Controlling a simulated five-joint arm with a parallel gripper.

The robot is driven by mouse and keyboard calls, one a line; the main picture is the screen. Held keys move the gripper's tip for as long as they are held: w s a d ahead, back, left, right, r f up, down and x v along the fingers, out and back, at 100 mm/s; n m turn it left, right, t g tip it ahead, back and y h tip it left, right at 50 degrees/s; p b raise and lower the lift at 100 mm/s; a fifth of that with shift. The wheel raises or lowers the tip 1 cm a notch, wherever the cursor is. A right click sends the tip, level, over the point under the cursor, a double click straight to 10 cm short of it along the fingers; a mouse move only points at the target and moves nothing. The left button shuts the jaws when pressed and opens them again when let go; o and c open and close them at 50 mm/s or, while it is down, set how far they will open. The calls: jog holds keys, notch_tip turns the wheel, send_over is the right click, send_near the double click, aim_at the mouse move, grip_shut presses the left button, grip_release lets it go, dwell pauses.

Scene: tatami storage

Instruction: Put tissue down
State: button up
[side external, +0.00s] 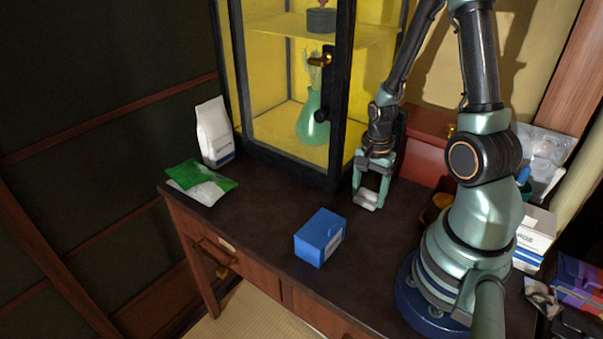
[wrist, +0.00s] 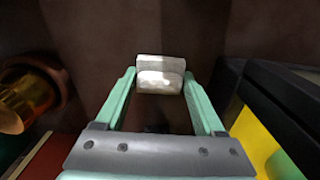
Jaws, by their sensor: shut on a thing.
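The tissue (wrist: 160,74) is a small whitish crumpled block. In the wrist view it sits between the fingertips of my gripper (wrist: 160,82), which is shut on it. In the side external view my gripper (side external: 368,196) points down over the dark tabletop, to the right of the glass cabinet, with the pale tissue (side external: 366,201) at its tips. The tissue is close to the tabletop; I cannot tell whether it touches.
A blue box (side external: 320,237) stands on the dark desk (side external: 260,215) near its front edge. A white bag (side external: 214,132) and a green packet (side external: 201,176) are at the left. The black-framed cabinet (side external: 340,110) holds a green vase (side external: 313,120). A red box (side external: 426,148) stands behind my gripper.

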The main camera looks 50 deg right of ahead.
aim_at(369, 192)
jog(key=shift+f, duration=0.1)
jog(key=o, duration=1.2)
notch_tip(369, 192, up, 12)
jog(key=shift+r, duration=0.15)
